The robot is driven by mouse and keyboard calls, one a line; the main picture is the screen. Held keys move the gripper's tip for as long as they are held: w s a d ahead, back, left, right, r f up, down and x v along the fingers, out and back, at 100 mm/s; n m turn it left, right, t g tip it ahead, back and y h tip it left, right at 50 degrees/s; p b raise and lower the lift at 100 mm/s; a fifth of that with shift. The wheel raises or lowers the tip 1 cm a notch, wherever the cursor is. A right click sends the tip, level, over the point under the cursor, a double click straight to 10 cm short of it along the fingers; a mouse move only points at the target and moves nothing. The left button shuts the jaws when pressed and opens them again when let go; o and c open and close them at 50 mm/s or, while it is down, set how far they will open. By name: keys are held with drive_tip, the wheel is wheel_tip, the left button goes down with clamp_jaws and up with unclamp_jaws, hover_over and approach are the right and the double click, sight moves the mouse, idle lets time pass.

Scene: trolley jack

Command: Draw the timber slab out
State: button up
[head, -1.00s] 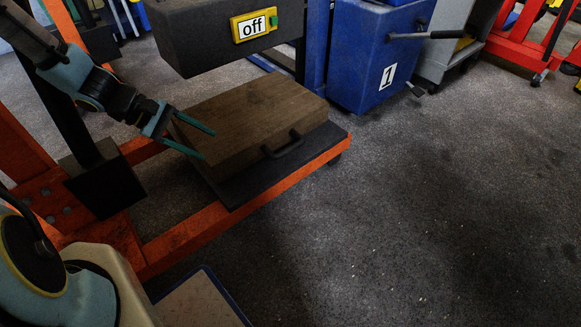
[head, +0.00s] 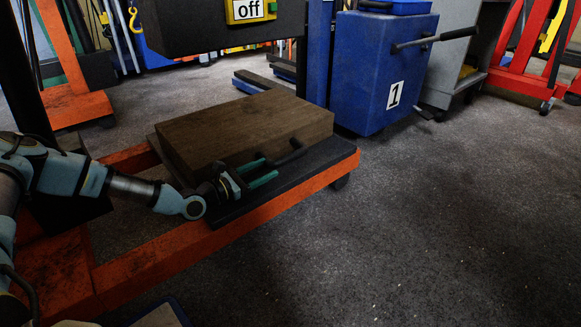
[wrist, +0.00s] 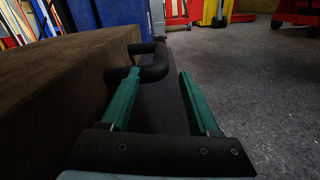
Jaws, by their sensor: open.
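The brown timber slab (head: 235,125) lies on a dark platform (head: 325,161) on the orange trolley frame. A black bar handle (head: 290,152) sticks out from its front face; it also shows in the wrist view (wrist: 154,66). My gripper (head: 271,169) is open beside the slab's front face, with its green fingers pointing along that face toward the handle. In the wrist view my gripper (wrist: 158,74) has the near part of the handle by the left finger's tip, and the right finger stands clear of it. The left finger partly covers the handle.
The orange rail (head: 270,210) runs below my arm along the platform's front. The floor at right is open.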

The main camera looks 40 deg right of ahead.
sight(291, 158)
drive_tip(key=d+b, duration=0.1)
drive_tip(key=d, duration=0.2)
drive_tip(key=d+b, duration=0.2)
drive_tip(key=d, duration=0.1)
drive_tip(key=d+b, duration=0.1)
drive_tip(key=d, duration=0.2)
drive_tip(key=shift+s+d+f+b, duration=0.15)
drive_tip(key=shift+s+b, duration=0.2)
drive_tip(key=shift+b, duration=0.05)
drive_tip(key=shift+d+r, duration=0.2)
drive_tip(key=shift+d, duration=0.3)
clamp_jaws()
drive_tip(key=shift+s+f, duration=0.1)
idle(0.4)
